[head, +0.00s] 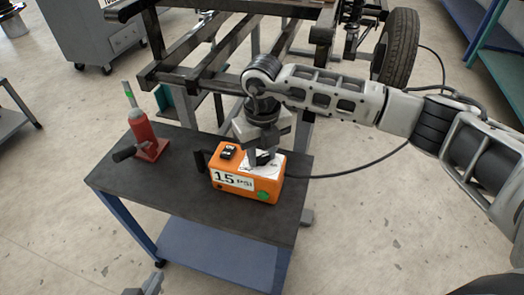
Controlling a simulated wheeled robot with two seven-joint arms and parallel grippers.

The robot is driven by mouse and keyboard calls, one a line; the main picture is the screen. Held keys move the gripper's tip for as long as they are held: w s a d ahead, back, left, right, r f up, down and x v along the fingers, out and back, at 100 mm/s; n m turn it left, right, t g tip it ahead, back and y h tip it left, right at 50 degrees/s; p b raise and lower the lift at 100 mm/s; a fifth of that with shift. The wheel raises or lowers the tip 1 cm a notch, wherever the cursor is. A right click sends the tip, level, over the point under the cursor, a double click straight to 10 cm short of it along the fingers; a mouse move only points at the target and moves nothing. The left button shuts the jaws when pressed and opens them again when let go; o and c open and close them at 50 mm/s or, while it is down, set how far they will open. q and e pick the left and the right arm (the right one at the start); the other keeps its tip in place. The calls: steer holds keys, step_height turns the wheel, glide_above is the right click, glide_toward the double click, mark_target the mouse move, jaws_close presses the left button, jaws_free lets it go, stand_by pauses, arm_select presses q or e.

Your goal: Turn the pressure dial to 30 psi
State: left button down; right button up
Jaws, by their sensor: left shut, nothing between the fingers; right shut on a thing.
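The orange inflator box (230,190) sits on the dark top of a small table. Its front label reads what looks like 15 PSI (233,180). A white dial plate (268,170) is on the right part of its top, partly covered by my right gripper. My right gripper (262,161) points down from above and is shut on the dial, which is mostly hidden between and under the fingers. My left gripper (146,284) shows only at its tip at the bottom edge, shut and empty, away from the box.
A red bottle jack (145,135) stands on the table's (125,185) left part. A black hose (350,166) runs from the box toward a tire (397,48). A vehicle frame (200,80) stands behind. The tabletop in front of the jack is clear.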

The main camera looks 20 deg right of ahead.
mark_target(262, 157)
steer(key=o, duration=1)
step_height(262, 157, up, 16)
steer(key=shift+b, duration=0.4)
